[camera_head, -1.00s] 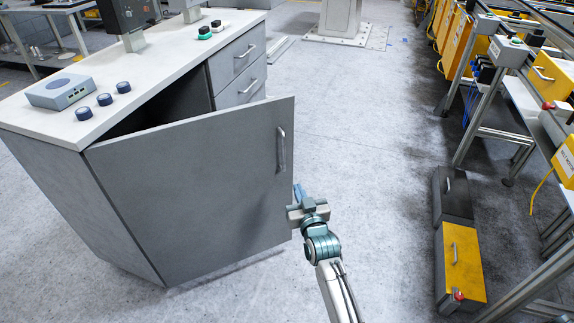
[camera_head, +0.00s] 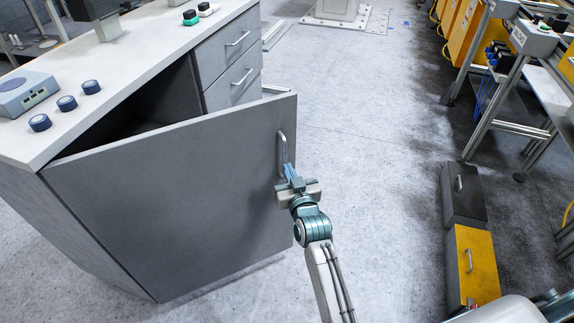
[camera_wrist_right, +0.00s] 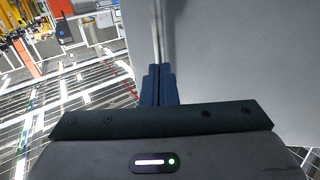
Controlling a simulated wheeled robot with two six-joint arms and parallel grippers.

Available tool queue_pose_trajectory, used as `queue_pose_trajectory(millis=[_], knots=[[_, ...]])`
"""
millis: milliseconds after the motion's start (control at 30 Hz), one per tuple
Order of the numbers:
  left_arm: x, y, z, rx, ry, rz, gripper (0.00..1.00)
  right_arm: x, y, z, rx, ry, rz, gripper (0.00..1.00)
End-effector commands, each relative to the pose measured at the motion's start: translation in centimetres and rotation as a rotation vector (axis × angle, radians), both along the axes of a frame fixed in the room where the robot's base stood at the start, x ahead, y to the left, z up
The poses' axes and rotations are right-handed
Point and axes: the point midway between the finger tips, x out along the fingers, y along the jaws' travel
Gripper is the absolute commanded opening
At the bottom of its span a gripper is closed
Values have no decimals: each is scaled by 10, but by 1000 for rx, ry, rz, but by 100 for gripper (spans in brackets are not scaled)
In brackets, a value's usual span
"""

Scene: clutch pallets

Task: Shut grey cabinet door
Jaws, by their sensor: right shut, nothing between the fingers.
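The grey cabinet door (camera_head: 165,200) stands open, swung out from the cabinet (camera_head: 45,210). The dark inside (camera_head: 165,100) shows above its top edge. Its vertical bar handle (camera_head: 281,150) is near the free edge. My right gripper (camera_head: 288,172) is shut and empty, in front of the door at the handle's lower end. In the right wrist view the closed fingers (camera_wrist_right: 158,80) point along the door face (camera_wrist_right: 235,70), in line with the handle (camera_wrist_right: 157,30). I cannot tell whether they touch it. My left gripper is not in view.
The cabinet top (camera_head: 130,60) carries a grey-blue box (camera_head: 28,90), dark knobs (camera_head: 67,103) and buttons. Closed drawers (camera_head: 235,65) are behind the door. A black-and-yellow box (camera_head: 470,260) stands on the floor at right. The floor between is clear.

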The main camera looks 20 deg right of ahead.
Motion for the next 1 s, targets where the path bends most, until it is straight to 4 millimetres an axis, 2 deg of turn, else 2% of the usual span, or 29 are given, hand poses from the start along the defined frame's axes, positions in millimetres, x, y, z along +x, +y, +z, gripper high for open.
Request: queue_pose_trajectory(millis=[567,1000], knots=[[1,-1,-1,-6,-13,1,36,1,0,0,1,-1,1,0],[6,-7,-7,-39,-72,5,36,16,-11,0,-1,-3,28,0]])
